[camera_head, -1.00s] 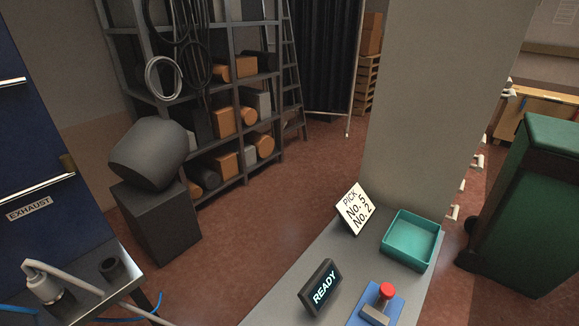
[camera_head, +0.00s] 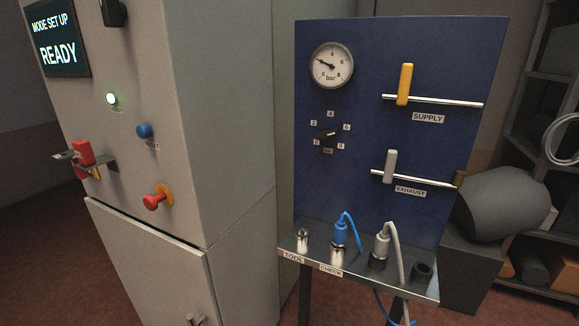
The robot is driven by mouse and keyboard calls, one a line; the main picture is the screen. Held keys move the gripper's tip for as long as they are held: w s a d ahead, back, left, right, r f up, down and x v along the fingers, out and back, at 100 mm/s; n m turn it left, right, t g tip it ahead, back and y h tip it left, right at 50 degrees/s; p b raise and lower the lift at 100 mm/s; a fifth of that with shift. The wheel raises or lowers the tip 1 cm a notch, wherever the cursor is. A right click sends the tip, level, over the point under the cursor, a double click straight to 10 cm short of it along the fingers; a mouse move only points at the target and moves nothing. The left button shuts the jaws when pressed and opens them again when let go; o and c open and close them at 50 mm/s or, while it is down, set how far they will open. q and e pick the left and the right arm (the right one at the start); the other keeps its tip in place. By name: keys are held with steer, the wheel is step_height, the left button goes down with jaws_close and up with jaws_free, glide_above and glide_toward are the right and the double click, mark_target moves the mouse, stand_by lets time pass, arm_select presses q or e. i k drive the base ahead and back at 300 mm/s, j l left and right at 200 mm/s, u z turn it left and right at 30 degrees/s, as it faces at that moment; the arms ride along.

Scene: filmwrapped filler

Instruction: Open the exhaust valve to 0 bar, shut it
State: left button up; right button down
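The exhaust valve (camera_head: 390,167) has a grey lever standing upright, across its horizontal silver pipe, above the EXHAUST label (camera_head: 410,191) on the blue panel (camera_head: 362,190). Above it, the supply valve (camera_head: 404,85) has a yellow lever, also upright across its pipe, by the SUPPLY label (camera_head: 428,118). The round bar gauge (camera_head: 331,66) is at the panel's upper left. Its needle points left and slightly up, off the lower-left end of the scale; the exact reading is too small to tell. Neither of my grippers is in view.
Below the panel, a metal shelf (camera_head: 427,288) carries a blue-hosed connector (camera_head: 339,232) and a grey-hosed connector (camera_head: 381,240). A dark regulator knob (camera_head: 327,133) is on the panel. A grey cabinet (camera_head: 235,130) with a READY screen (camera_head: 58,40) stands left. A dark rounded object (camera_head: 500,205) stands right.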

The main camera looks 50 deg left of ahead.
mark_target(392, 156)
steer(key=k+u, duration=0.15)
steer(key=u, duration=0.65)
